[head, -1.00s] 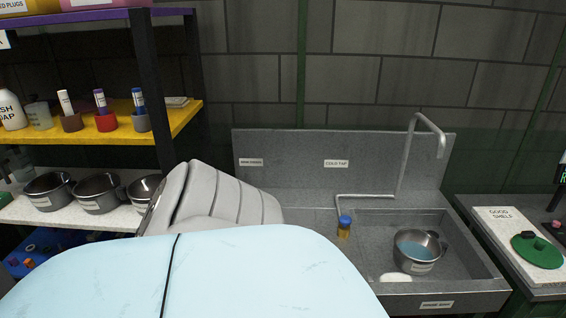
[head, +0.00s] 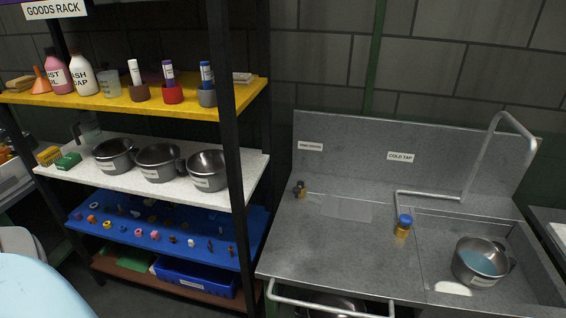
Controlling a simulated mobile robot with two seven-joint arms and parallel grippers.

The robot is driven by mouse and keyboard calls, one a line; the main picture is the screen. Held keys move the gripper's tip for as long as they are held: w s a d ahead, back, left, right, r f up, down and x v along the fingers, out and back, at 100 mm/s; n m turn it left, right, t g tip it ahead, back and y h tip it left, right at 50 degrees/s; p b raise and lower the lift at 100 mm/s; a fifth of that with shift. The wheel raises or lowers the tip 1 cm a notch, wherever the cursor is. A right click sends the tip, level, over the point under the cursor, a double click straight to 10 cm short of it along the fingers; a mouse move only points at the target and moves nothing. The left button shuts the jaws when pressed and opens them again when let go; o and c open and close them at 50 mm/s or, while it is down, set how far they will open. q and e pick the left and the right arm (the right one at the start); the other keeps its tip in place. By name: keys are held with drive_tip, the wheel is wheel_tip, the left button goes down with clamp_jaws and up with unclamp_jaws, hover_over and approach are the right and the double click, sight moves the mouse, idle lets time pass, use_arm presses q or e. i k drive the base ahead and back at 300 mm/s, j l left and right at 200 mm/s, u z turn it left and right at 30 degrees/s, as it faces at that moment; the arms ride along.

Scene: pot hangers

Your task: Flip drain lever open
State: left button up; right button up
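A steel sink unit (head: 330,240) stands at the right of the head view, with a back panel and a basin on its right. A brass tap with a blue cap (head: 403,226) sits beside the basin, below a label that reads COLD TAP (head: 401,157). A small dark brass fitting (head: 299,189) stands at the back left of the counter, below a label (head: 311,146) too small to read surely. I cannot clearly make out a drain lever. A steel pot (head: 481,262) with bluish contents stands in the basin. Neither gripper is in view.
A rack with a yellow shelf (head: 200,113), a white shelf (head: 225,181) holding several pots, and a blue shelf (head: 200,258) of small parts stands left of the sink. A rail (head: 330,304) runs along the sink's front. The left counter is mostly bare.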

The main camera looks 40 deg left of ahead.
sight(296, 190)
drive_tip(key=u, duration=1.1)
drive_tip(key=z, duration=0.75)
drive_tip(key=i+j+z, duration=0.1)
drive_tip(key=j+z, duration=0.95)
drive_tip(key=j, duration=0.6)
drive_tip(key=k+j+z, duration=0.1)
drive_tip(key=j, duration=0.65)
drive_tip(key=k+l, duration=0.1)
drive_tip(key=k, duration=0.35)
drive_tip(key=k+l+z, duration=0.15)
drive_tip(key=k, duration=0.3)
drive_tip(key=i+j, duration=0.1)
drive_tip(key=i, duration=0.3)
drive_tip(key=i+j+u, duration=0.15)
drive_tip(key=i, duration=0.3)
